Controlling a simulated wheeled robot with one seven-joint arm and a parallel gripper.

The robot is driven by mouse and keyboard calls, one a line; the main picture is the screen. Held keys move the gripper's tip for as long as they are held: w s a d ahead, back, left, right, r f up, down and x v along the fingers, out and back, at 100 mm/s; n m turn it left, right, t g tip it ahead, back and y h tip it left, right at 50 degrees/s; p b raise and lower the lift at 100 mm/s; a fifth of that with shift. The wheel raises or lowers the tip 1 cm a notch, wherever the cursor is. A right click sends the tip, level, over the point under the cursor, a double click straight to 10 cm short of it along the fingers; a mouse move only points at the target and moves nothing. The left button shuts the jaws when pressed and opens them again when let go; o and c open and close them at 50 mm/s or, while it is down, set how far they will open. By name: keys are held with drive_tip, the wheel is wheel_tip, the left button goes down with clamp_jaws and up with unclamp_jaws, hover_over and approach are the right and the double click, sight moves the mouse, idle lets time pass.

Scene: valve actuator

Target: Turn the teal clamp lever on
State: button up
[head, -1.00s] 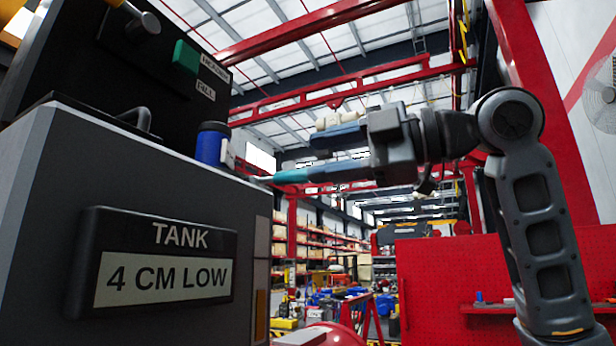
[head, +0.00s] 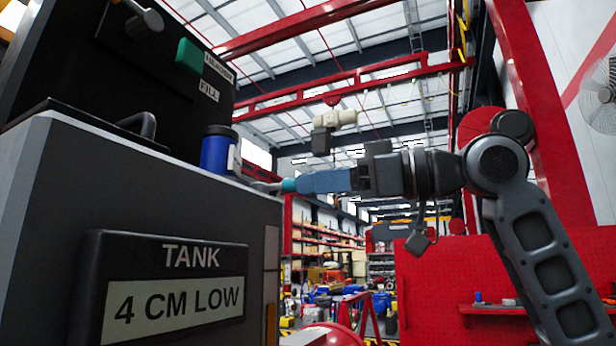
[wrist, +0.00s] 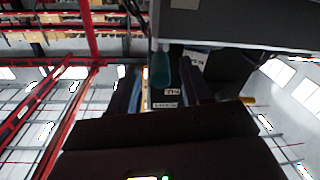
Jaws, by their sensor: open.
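The teal clamp lever (head: 288,186) sticks out sideways from the top edge of the grey cabinet (head: 60,180), with a thin grey end toward the cabinet. My gripper (head: 304,184) reaches it from the right. In the head view one blue finger hides the other and covers the lever's outer part. In the wrist view the lever (wrist: 161,70) stands between the two spread fingers of my gripper (wrist: 160,84). The gripper is open; I cannot tell whether either finger touches the lever.
A blue cylinder (head: 216,151) stands on the cabinet top near the lever. Behind it are a green block (head: 189,56) and a FILL label (head: 209,90) on a dark panel. A TANK 4 CM LOW sign (head: 170,285) is on the cabinet front.

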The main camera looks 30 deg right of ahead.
sight(275, 189)
drive_tip(key=shift+x, duration=1.2)
clamp_jaws()
